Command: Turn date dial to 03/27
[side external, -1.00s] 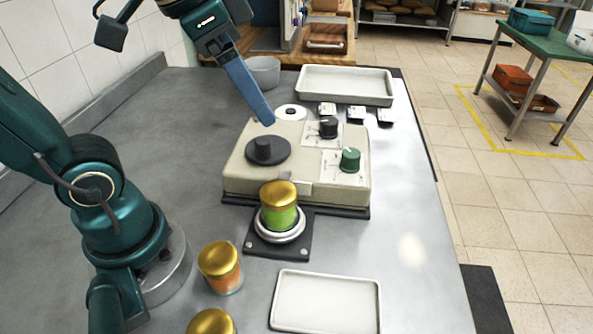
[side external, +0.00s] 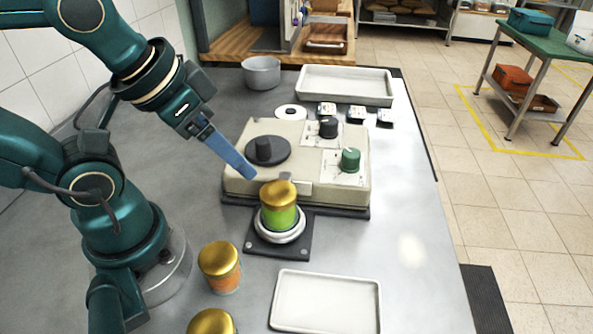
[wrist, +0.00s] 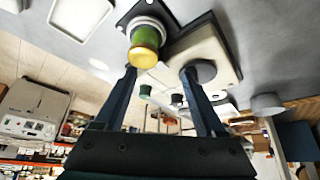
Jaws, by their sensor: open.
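A black knob (side external: 328,127) and a green knob (side external: 350,158) sit on white marked plates to the right. I cannot read the markings or tell which is the date dial. A gold-lidded green jar (side external: 280,205) stands in a round holder at the machine's front; it also shows in the wrist view (wrist: 145,45). My gripper (side external: 252,176) is open and empty, its fingers (wrist: 159,72) apart, above the machine's front left, near the jar, touching no knob visibly.
Two gold-lidded jars (side external: 219,267) stand at the front left. An empty white tray (side external: 325,302) lies at the front and a larger one (side external: 345,85) at the back. A grey bowl (side external: 261,72), a white roll (side external: 291,112) and several small labelled items (side external: 355,112) are behind the machine. The right counter is clear.

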